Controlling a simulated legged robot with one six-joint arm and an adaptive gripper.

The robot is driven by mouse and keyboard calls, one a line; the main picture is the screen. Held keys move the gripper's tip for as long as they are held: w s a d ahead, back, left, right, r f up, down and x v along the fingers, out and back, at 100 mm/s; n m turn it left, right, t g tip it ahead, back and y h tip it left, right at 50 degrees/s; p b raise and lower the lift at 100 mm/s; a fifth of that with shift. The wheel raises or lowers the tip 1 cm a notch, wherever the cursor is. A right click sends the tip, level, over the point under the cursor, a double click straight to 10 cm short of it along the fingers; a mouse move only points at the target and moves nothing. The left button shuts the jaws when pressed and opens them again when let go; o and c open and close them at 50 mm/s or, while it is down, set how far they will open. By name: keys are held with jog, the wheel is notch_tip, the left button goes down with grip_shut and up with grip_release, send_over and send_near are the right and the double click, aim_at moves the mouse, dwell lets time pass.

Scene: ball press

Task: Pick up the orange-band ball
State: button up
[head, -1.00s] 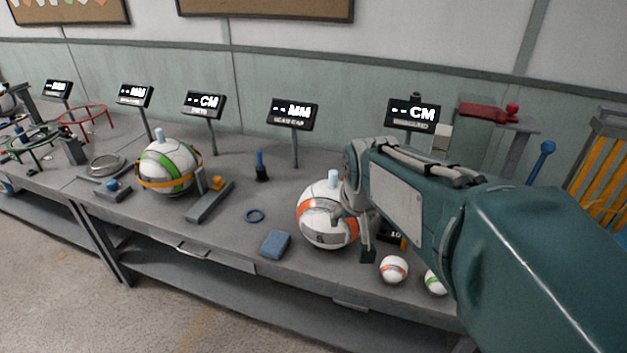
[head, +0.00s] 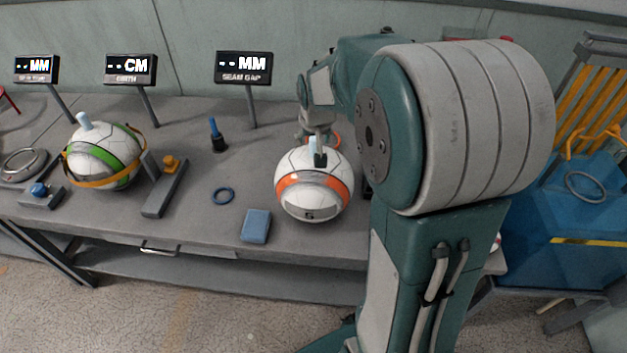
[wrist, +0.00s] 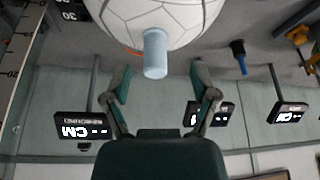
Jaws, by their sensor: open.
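The large white orange-band ball (head: 314,190) sits on the grey workbench, its orange band around the middle. A pale blue peg (head: 312,146) stands up from its top. In the wrist view the ball (wrist: 165,18) fills the upper middle, its peg (wrist: 155,55) pointing at the camera side. My gripper (head: 318,145) is at the top rear of the ball, close to the peg. In the wrist view my gripper (wrist: 158,72) is open, with a finger on each side of the peg's line and nothing held. Whether the fingers touch the ball cannot be told.
A green-band ball (head: 103,160) sits farther left. Display screens (head: 243,67) stand behind. My arm hides the bench on the right.

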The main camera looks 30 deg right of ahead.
aim_at(315, 144)
jog(key=x, duration=0.5)
jog(key=shift+w+d+f, duration=0.25)
jog(key=shift+d+f, duration=0.05)
jog(key=shift+d, duration=0.1)
jog(key=shift+s, duration=0.1)
grip_shut()
